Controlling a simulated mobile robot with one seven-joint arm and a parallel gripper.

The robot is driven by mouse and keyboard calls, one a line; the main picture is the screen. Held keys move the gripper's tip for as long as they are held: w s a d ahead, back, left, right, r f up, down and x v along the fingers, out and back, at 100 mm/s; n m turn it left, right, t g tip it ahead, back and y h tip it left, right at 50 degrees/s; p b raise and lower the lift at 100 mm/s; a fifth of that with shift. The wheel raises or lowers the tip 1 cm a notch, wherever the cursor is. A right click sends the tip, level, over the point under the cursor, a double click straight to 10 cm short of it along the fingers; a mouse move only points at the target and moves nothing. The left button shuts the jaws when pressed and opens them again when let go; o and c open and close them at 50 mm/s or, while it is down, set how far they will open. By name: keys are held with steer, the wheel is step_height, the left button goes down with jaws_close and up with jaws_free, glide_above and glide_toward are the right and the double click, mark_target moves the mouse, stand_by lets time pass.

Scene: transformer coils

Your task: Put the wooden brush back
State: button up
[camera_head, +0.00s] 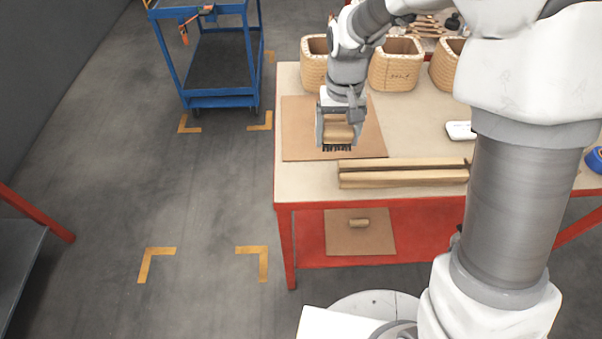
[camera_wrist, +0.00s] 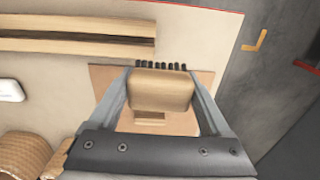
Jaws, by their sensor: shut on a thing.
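My gripper (camera_head: 338,141) is shut on the wooden brush (camera_head: 338,131), with one finger on each side of its block. The brush is a pale wooden block with a row of dark bristles pointing down. It also shows between the fingers in the wrist view (camera_wrist: 160,90), bristles toward the top of the picture. The gripper holds it over the brown board (camera_head: 296,130) on the worktable; I cannot tell whether the bristles touch the board. A light wooden piece (camera_wrist: 150,117) shows behind the brush in the wrist view.
Long wooden bars (camera_head: 400,174) lie along the table's near edge. Several woven baskets (camera_head: 396,66) stand at the back. A white device (camera_head: 460,130) is to the right. A lower red shelf holds another board (camera_head: 345,240) with a small wooden piece (camera_head: 358,223). A blue cart (camera_head: 220,101) stands left.

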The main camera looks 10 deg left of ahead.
glide_above(300, 180)
step_height(300, 180, down, 5)
steer(key=shift+f+b, duration=0.1)
steer(key=shift+b, duration=0.35)
steer(key=shift+f+b, duration=0.4)
steer(key=shift+f, duration=1.55)
steer(key=shift+f, duration=0.15)
steer(key=o, duration=1.3)
steer(key=shift+c, duration=0.2)
step_height(300, 180, up, 12)
steer(key=p, duration=0.2)
steer(key=shift+r, duration=0.25)
